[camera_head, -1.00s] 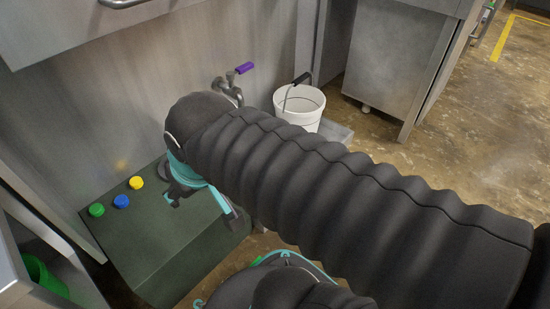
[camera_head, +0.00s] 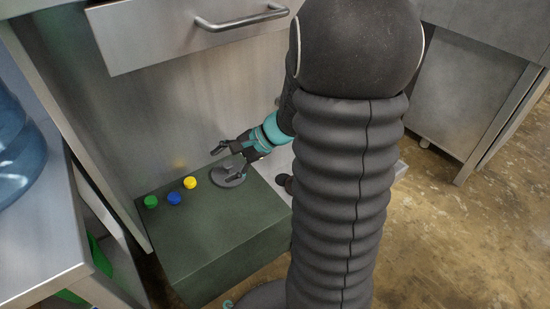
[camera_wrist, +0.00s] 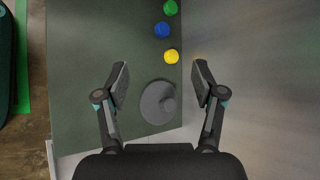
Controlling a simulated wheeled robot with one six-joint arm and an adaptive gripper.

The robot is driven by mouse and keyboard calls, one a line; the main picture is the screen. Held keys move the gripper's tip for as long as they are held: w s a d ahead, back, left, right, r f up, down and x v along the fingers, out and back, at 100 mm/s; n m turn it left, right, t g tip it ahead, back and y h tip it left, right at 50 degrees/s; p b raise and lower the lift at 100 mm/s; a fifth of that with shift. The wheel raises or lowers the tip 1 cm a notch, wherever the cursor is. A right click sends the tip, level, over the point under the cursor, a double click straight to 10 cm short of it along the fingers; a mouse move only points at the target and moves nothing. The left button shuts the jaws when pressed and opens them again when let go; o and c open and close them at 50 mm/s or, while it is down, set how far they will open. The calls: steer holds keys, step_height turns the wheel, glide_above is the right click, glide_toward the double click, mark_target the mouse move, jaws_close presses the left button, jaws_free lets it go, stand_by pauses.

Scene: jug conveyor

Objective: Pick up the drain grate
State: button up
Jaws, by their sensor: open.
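The drain grate looks like a round grey disc (camera_head: 229,174) with a small raised part, lying flat on top of a dark green box (camera_head: 205,240). In the wrist view the grate (camera_wrist: 153,105) shows between my two fingers, slightly nearer the palm than the fingertips. My gripper (camera_head: 227,161) is open and empty, with its fingers spread to either side of the grate. In the head view it is just over the grate. I cannot tell the exact height gap. My arm hides the area to the right of the box.
Green (camera_head: 151,201), blue (camera_head: 174,198) and yellow (camera_head: 190,182) caps sit on the box, left of the grate. A metal cabinet wall (camera_head: 130,120) rises behind it, below a drawer handle (camera_head: 240,20). A blue jug (camera_head: 20,150) stands on the left counter. Floor is free at right.

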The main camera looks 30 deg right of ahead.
steer(key=w+d+f+m+t+h+p, duration=0.1)
steer(key=w+d+f+m+t, duration=0.25)
steer(key=d+f+m, duration=0.45)
steer(key=w+d+f+m+t+h, duration=0.1)
steer(key=w+d+f+m+t, duration=0.25)
steer(key=d+f, duration=0.45)
steer(key=s+d+f+m+h+p, duration=0.1)
steer(key=s+d+f+m+h, duration=0.3)
steer(key=d+f+m, duration=0.3)
steer(key=s+d+f+m+h, duration=0.3)
steer(key=d+f+m+h, duration=0.15)
steer(key=d+f, duration=0.5)
steer(key=shift+y, duration=0.25)
steer(key=b+x, duration=0.1)
steer(key=x, duration=1.2)
steer(key=shift+w+d, duration=0.1)
jaws_close()
